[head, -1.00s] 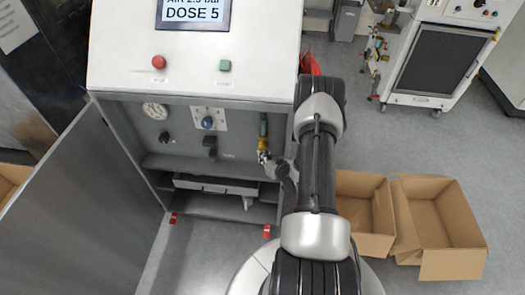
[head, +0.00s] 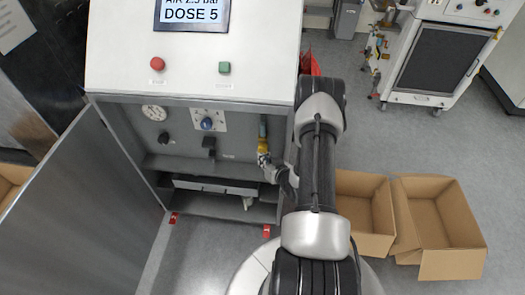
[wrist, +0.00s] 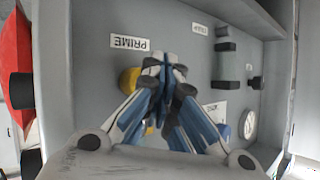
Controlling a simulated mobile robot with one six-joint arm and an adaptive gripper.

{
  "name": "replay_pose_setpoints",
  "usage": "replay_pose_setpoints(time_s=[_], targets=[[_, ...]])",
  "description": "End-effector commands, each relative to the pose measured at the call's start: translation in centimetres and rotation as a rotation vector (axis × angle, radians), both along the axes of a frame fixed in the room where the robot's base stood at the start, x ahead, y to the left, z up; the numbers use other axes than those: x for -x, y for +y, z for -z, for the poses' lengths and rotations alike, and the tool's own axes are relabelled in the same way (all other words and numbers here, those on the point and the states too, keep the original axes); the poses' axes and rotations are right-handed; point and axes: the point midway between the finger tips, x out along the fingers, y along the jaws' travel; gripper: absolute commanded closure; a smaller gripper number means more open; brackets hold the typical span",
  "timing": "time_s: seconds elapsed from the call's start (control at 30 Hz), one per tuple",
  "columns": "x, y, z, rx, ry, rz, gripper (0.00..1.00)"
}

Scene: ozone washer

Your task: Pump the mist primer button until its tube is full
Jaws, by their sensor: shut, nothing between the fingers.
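The yellow primer button (wrist: 131,79) is on the grey panel beside the upside-down PRIME label (wrist: 130,44) in the wrist view. In the head view yellow (head: 263,145) shows just above my gripper (head: 265,160).
The open door (head: 90,205) stands left. A red stop button (head: 157,64) and green button (head: 224,68) sit above. Cardboard boxes (head: 440,215) lie right.

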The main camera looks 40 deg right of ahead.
Motion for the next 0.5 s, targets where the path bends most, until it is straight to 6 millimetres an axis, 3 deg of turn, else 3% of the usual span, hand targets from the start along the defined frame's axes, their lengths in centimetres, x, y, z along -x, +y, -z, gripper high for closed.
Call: replay_pose_setpoints(time_s=[0.2,0.5], targets=[[1.6,1.9,0.2,-0.007,0.006,-0.001,1.00],[2.1,2.6,0.3,-0.007,0.007,-0.003,1.00]])
